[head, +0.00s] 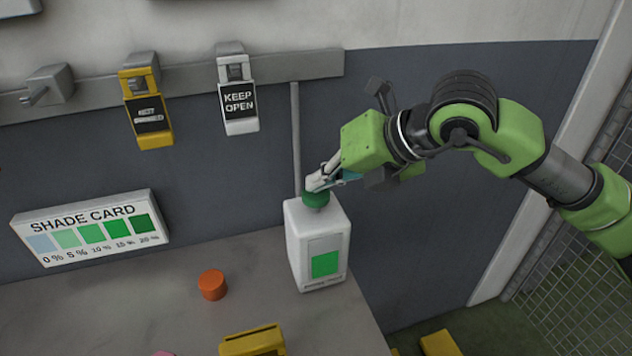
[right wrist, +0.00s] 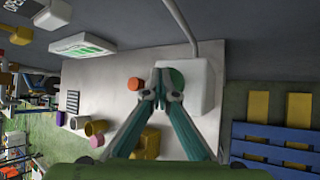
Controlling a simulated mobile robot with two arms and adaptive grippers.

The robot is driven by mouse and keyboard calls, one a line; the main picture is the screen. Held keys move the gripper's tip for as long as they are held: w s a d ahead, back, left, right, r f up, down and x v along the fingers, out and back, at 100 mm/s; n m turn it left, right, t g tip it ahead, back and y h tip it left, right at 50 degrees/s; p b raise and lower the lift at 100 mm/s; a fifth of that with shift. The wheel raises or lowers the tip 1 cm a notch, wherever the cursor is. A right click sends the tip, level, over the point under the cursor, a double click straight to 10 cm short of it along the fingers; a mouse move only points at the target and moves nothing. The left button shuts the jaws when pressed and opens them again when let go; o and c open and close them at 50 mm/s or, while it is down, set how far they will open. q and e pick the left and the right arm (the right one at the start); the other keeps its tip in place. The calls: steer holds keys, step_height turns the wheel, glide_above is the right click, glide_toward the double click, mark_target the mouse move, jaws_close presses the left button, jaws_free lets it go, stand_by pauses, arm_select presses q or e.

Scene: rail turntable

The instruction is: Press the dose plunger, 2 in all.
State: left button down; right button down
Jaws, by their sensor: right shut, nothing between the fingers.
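A white dispenser bottle (head: 318,250) with a green window on its front stands at the right end of the grey counter. On its top is a round green plunger (head: 316,199). My right gripper (head: 312,187) is shut and empty, its fingertips at the plunger's top; I cannot tell whether they touch it or how far it is pressed. In the right wrist view the shut fingertips (right wrist: 160,72) appear just beside the green plunger (right wrist: 176,78) on the white bottle (right wrist: 200,88). My left gripper is not in view.
A shade card (head: 92,232) stands at the counter's back left. An orange cap (head: 212,284) lies left of the bottle, and a yellow object (head: 252,342) is at the front. Tags, one reading KEEP OPEN (head: 238,102), hang on the wall rail. A mesh fence (head: 590,290) stands at right.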

mark_target(320, 193)
steer(key=shift+f, duration=0.1)
steer(key=shift+r+p, duration=0.45)
steer(key=shift+r, duration=1.25)
step_height(320, 193, up, 5)
steer(key=shift+r+p, duration=0.1)
steer(key=shift+p, duration=1.05)
